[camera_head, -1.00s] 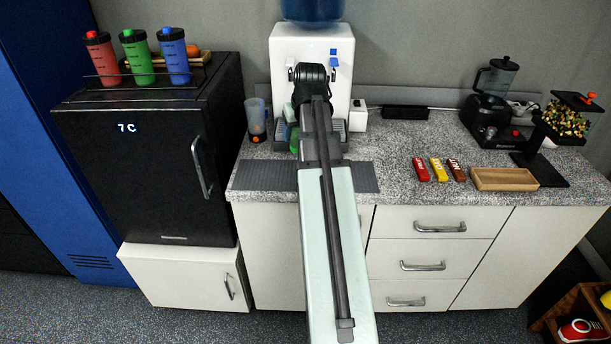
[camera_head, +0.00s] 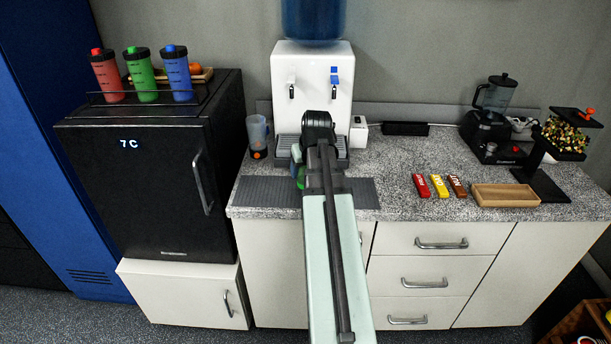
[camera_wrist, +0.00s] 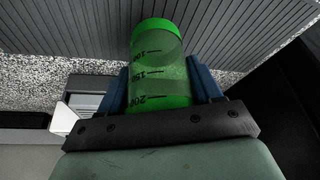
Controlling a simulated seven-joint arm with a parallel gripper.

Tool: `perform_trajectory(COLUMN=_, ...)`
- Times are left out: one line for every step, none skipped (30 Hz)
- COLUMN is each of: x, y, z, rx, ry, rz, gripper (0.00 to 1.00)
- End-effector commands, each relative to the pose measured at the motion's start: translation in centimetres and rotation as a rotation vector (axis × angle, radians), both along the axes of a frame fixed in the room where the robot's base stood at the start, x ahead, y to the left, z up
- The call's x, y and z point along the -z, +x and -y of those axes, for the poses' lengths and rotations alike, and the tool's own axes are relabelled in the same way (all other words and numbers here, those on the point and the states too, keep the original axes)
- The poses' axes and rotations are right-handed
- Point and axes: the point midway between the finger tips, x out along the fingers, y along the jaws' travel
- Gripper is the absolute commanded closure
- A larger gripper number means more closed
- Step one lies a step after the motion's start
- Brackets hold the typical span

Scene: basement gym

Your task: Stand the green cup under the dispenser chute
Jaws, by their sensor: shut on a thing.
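The green cup (camera_wrist: 160,62), translucent with black measure marks, is between the blue fingers of my gripper (camera_wrist: 158,85) in the wrist view. My gripper is shut on it. In the head view only a green sliver of the cup (camera_head: 301,180) shows left of my arm, in front of the white water dispenser (camera_head: 311,70). The candy dispenser (camera_head: 566,135), filled with coloured pieces and topped by a red knob, stands at the counter's far right on a black stand (camera_head: 541,180). I cannot make out its chute clearly. The cup's contents are hidden.
A grey ribbed mat (camera_head: 265,190) lies under my gripper. Several bars (camera_head: 438,186), a wooden tray (camera_head: 505,196) and a blender (camera_head: 493,115) lie between my arm and the candy dispenser.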

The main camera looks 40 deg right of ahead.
Motion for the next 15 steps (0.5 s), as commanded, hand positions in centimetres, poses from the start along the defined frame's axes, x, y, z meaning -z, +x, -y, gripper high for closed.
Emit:
perform_trajectory(x=0.7, y=-0.1, z=-0.1, rx=0.0, ry=0.002, rz=-0.001, gripper=0.65)
perform_trajectory(x=1.1, y=-0.1, z=-0.1, rx=0.0, ry=0.002, rz=-0.001, gripper=0.65)
perform_trajectory(x=1.5, y=-0.1, z=-0.1, rx=0.0, ry=0.001, rz=-0.001, gripper=0.65)
perform_trajectory(x=1.9, y=-0.1, z=-0.1, rx=0.0, ry=0.001, rz=-0.001, gripper=0.65)
perform_trajectory(x=2.1, y=-0.1, z=-0.1, rx=0.0, ry=0.002, rz=-0.001, gripper=0.65)
perform_trajectory(x=2.3, y=-0.1, z=-0.1, rx=0.0, ry=0.001, rz=-0.001, gripper=0.65)
perform_trajectory(x=2.4, y=0.0, z=0.0, rx=0.0, ry=0.0, rz=-0.001, gripper=0.65)
perform_trajectory(x=2.5, y=0.0, z=0.0, rx=0.0, ry=0.0, rz=0.0, gripper=0.65)
perform_trajectory(x=2.5, y=0.0, z=0.0, rx=0.0, ry=0.0, rz=0.0, gripper=0.65)
perform_trajectory(x=2.5, y=0.0, z=0.0, rx=0.0, ry=0.0, rz=0.001, gripper=0.65)
perform_trajectory(x=2.5, y=0.0, z=0.0, rx=0.0, ry=0.0, rz=0.001, gripper=0.65)
perform_trajectory(x=2.5, y=0.0, z=0.0, rx=0.0, ry=0.0, rz=0.001, gripper=0.65)
perform_trajectory(x=2.5, y=0.0, z=0.0, rx=0.0, ry=0.0, rz=0.001, gripper=0.65)
perform_trajectory(x=2.5, y=0.0, z=0.0, rx=0.0, ry=0.0, rz=0.0, gripper=0.65)
perform_trajectory(x=2.5, y=0.0, z=0.0, rx=0.0, ry=0.0, rz=0.0, gripper=0.65)
